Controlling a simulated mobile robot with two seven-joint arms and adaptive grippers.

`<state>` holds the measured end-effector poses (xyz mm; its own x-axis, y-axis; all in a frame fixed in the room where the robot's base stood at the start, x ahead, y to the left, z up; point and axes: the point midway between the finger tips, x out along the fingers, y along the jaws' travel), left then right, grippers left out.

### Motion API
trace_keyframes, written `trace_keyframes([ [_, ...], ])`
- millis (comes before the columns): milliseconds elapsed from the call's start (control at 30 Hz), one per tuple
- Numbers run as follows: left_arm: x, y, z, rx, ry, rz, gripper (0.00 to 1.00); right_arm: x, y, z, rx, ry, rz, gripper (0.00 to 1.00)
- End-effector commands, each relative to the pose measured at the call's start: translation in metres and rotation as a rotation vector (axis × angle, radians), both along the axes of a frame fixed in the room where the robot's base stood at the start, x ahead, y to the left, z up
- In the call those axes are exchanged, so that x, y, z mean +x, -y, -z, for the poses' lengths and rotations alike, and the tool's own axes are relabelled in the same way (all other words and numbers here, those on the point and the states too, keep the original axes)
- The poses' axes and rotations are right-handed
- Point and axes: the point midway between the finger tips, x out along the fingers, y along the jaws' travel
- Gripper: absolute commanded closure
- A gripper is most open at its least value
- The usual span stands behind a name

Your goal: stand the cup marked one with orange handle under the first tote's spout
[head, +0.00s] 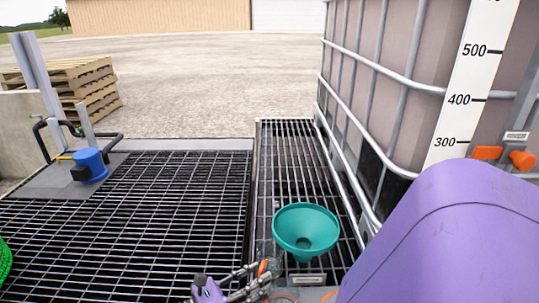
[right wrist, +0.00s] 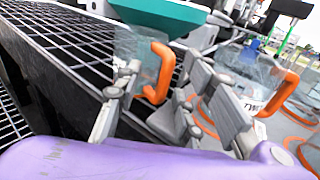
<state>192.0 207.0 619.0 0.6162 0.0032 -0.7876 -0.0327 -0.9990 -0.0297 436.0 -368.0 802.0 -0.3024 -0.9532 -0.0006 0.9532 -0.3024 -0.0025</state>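A clear cup (right wrist: 133,52) with an orange handle (right wrist: 160,75) stands on the grating in the right wrist view, beside or under a teal funnel (right wrist: 165,14). No marking on this cup is readable. Its orange handle also shows in the head view (head: 263,268), left of the funnel. My right gripper (right wrist: 165,92) is open, its fingers apart close to that handle; contact cannot be told. A second clear cup (right wrist: 245,80) with an orange handle, lettered "TW", is right of the fingers. The first tote's spout is not clearly visible. My left gripper is out of view.
A caged tote (head: 400,70) with a level scale (head: 468,95) stands on the right. Dark grating (head: 150,225) covers the floor to the left. A blue pump (head: 90,165) and stacked pallets (head: 92,85) are farther left. Concrete lies beyond.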

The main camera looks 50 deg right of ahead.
Motion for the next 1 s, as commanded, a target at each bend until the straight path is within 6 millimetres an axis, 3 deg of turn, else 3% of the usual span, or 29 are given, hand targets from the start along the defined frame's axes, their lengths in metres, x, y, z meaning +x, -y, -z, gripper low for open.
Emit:
trace_keyframes([
  [67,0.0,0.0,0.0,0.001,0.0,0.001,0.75,0.0,0.0,0.0,0.0,0.0,0.0,0.68],
  [300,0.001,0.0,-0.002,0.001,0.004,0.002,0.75,0.0,-0.001,0.0,0.0,0.0,0.0,0.99],
  [767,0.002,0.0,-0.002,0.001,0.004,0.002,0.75,0.001,-0.003,-0.003,0.0,0.001,-0.001,1.0],
  [867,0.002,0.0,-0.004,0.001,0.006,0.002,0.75,0.004,-0.011,-0.011,0.0,0.004,-0.001,1.0],
  [1000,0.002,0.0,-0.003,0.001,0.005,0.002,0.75,0.012,-0.035,-0.026,0.002,0.005,-0.002,1.0],
])
